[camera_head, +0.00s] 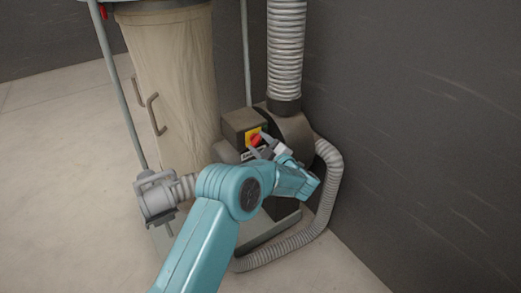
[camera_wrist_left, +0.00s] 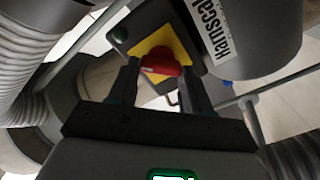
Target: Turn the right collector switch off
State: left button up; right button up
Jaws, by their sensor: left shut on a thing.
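The collector switch is a red knob (camera_head: 256,140) on a yellow plate (camera_head: 250,136), mounted on a grey box (camera_head: 240,122) beside the blower. My left gripper (camera_head: 265,147) reaches it from the front right. In the left wrist view the red knob (camera_wrist_left: 163,66) sits between the two fingers of the left gripper (camera_wrist_left: 160,80), which are shut on it. The yellow plate (camera_wrist_left: 157,45) shows behind the knob, partly hidden by the fingers. My right gripper is in neither view.
A tall beige filter bag (camera_head: 172,85) stands left of the switch. A ribbed duct (camera_head: 286,50) rises above the blower, and a grey hose (camera_head: 328,190) curves along the right. A dark wall (camera_head: 430,130) closes the right side. Floor at the left (camera_head: 60,170) is clear.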

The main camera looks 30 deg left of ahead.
pick_arm(q)
jog(key=shift+f+n+b, duration=0.35)
jog(key=shift+n+b, duration=0.1)
jog(key=shift+n, duration=0.05)
jog(key=n+b, duration=0.5)
jog(key=shift+s+f, duration=0.1)
jog(key=shift+n+b, duration=1.1)
jog(key=shift+n, duration=0.4)
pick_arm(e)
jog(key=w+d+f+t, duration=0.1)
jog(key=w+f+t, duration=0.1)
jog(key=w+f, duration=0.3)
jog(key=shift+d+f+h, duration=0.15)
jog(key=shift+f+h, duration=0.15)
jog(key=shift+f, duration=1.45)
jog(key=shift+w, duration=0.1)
pick_arm(q)
jog(key=o, duration=1.1)
jog(key=shift+r, duration=0.2)
jog(key=shift+c, duration=0.2)
